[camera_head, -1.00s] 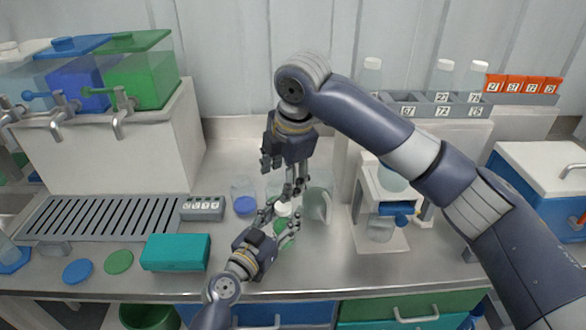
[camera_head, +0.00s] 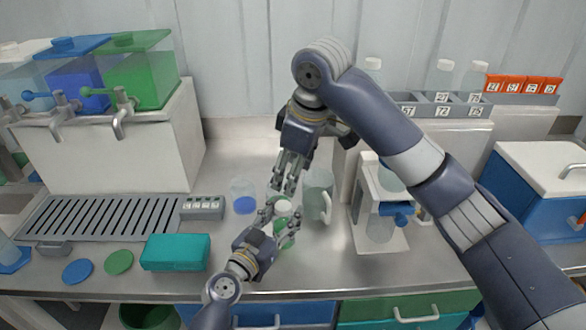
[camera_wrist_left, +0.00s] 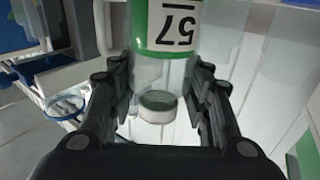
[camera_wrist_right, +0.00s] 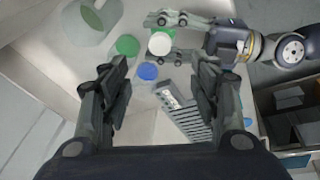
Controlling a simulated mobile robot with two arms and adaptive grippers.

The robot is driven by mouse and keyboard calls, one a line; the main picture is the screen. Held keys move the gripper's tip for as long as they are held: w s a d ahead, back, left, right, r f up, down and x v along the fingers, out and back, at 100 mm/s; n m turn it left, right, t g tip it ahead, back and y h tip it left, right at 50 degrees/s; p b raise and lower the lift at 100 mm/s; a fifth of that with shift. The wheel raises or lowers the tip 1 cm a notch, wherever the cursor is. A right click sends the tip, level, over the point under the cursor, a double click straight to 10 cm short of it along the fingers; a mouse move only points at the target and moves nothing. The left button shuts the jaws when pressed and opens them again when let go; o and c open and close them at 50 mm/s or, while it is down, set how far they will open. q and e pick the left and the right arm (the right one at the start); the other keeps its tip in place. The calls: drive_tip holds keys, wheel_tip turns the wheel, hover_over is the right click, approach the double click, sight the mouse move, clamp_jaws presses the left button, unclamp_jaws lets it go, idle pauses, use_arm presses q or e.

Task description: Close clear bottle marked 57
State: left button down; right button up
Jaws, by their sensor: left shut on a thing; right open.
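The clear bottle marked 57 (camera_wrist_left: 168,66) has a green label, and its number is upside down in the left wrist view. My left gripper (camera_head: 281,222) is shut around the bottle, fingers on both sides, low over the bench. A white cap (camera_head: 283,205) is at the bottle's mouth; it also shows in the left wrist view (camera_wrist_left: 158,106) and the right wrist view (camera_wrist_right: 160,43). I cannot tell how tightly it sits. My right gripper (camera_head: 284,184) is open and empty, above and apart from the cap, fingers pointing down.
A clear pitcher (camera_head: 317,193) stands close to the right of the bottle. A beaker with blue contents (camera_head: 244,204) stands to the left. A teal box (camera_head: 175,252) lies at front left. A white dispenser stand (camera_head: 378,243) is to the right. Capped bottles stand in a grey rack (camera_head: 410,110).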

sight(283, 205)
drive_tip(key=x, duration=1.2)
drive_tip(key=c, duration=1.3)
drive_tip(key=o, duration=1.2)
drive_tip(key=shift+r, duration=0.1)
